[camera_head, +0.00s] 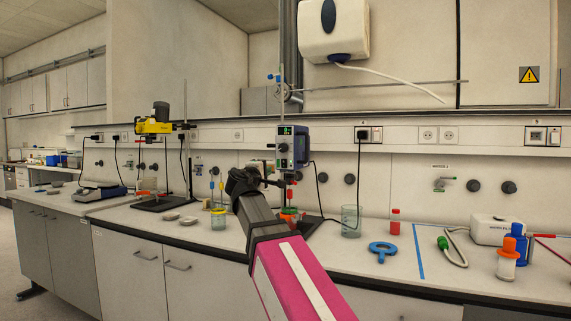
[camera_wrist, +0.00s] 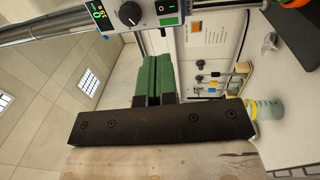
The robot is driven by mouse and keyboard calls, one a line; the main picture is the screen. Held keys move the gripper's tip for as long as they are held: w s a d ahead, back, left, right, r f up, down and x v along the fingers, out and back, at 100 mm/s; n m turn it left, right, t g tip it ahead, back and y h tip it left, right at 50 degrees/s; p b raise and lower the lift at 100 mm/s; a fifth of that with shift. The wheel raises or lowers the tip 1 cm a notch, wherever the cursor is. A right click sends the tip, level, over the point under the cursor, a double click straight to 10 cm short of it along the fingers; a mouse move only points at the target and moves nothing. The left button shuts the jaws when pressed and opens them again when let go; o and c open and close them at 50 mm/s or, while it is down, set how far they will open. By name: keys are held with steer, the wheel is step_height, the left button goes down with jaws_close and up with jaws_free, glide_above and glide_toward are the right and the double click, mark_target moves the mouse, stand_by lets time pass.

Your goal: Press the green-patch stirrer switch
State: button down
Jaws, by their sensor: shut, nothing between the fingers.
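The stirrer (camera_head: 301,148) is a dark blue and grey box with a lit green display, on a stand at the back of the bench in the head view. In the wrist view its face is at the top edge, with the display (camera_wrist: 90,82), a black knob (camera_wrist: 130,13) and a dark rocker switch (camera_wrist: 166,7) beside a green patch (camera_wrist: 170,20). My gripper (camera_wrist: 154,60) has its green fingers shut together and empty, pointing toward the switch side, with the tips apart from the switch in the picture. In the head view my dark gripper (camera_head: 268,182) is just below and left of the stirrer, its fingertips hard to make out.
A yellow stirrer (camera_head: 153,127) stands on the left. A glass beaker (camera_head: 351,221), a red-capped bottle (camera_head: 395,221) and a blue ring (camera_head: 382,250) are right of my arm. A yellow-rimmed beaker (camera_head: 218,219) is left of it. The stirrer's metal rod (camera_wrist: 40,34) runs close to my gripper.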

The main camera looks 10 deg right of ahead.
mark_target(284, 161)
steer(key=shift+w, duration=0.1)
steer(key=x, duration=1.4)
steer(key=shift+w+r, duration=0.15)
stand_by(0.4)
steer(key=shift+s, duration=0.3)
steer(key=r+v, duration=0.3)
steer(key=v, duration=1)
steer(key=shift+s+a, duration=0.25)
steer(key=shift+r, duration=0.1)
